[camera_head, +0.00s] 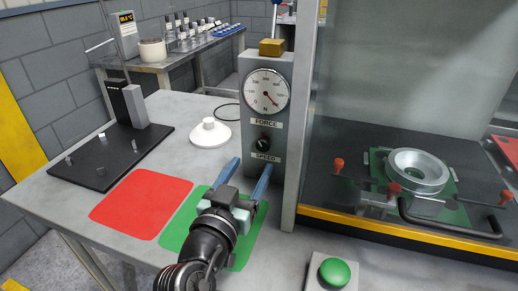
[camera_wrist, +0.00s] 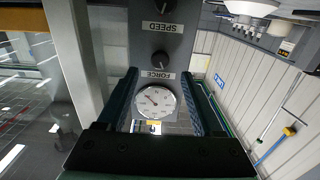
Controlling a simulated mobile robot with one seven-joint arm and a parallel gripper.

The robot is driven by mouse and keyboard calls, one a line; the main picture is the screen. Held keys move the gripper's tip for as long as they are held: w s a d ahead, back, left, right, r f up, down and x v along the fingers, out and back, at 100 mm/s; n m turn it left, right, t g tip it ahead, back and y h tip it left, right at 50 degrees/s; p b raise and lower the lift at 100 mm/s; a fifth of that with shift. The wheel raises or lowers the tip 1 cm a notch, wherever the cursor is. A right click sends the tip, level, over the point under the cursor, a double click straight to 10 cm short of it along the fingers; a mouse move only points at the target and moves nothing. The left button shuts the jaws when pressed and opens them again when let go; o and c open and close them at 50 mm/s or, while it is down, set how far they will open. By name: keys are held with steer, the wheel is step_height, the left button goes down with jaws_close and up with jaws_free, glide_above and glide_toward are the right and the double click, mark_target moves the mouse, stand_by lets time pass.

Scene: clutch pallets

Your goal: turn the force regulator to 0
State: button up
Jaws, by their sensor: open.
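The force regulator knob (camera_head: 264,140) is small and black, under the FORCE label on the grey control column (camera_head: 249,105). It also shows upside down in the wrist view (camera_wrist: 160,58). Above the label is a round white gauge (camera_head: 268,90), its needle towards the lower right; the reading is too small to tell. A SPEED label (camera_head: 263,157) sits below the knob, and the wrist view shows a second knob (camera_wrist: 161,7) beyond it. My gripper (camera_head: 247,174) is open and empty, below and in front of the column, its two blue fingers apart and pointing towards it.
A glass-fronted machine (camera_head: 400,110) with a yellow edge and a black handle stands right of the column. A green button (camera_head: 334,272) is front right. A red mat (camera_head: 142,204) and green mat (camera_head: 180,218) lie on the table. A white round item (camera_head: 209,133) stands left of the column.

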mark_target(262, 148)
steer(key=x, duration=0.6)
steer(key=shift+w, duration=0.15)
jaws_close()
